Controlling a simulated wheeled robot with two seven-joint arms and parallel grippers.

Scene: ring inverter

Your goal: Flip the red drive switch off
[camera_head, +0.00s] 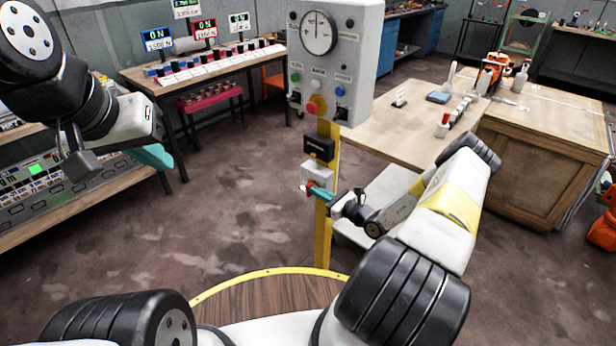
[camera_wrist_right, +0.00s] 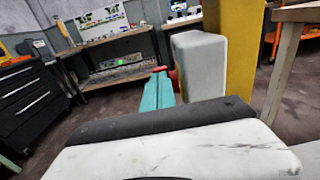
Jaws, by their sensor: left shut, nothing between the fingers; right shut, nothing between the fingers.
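A small light-grey box (camera_head: 318,173) on the yellow post carries a red switch handle (camera_head: 308,187) low on its front. In the right wrist view the grey box (camera_wrist_right: 199,68) hides part of the red handle (camera_wrist_right: 172,74). My right gripper (camera_head: 318,193) has its teal fingers shut and empty, with the tips at the red handle; I cannot tell whether they touch. The fingers also show in the right wrist view (camera_wrist_right: 158,90). The handle's exact position is too small to read. My left gripper (camera_head: 152,156) is shut and empty, far to the left of the post.
A grey gauge panel (camera_head: 362,65) with buttons and a black box (camera_head: 319,148) sit above the grey box on the yellow post (camera_head: 323,240). Displays reading ON, one red-framed (camera_head: 205,30), stand on a bench behind. A wooden table (camera_head: 395,130) lies to the right.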

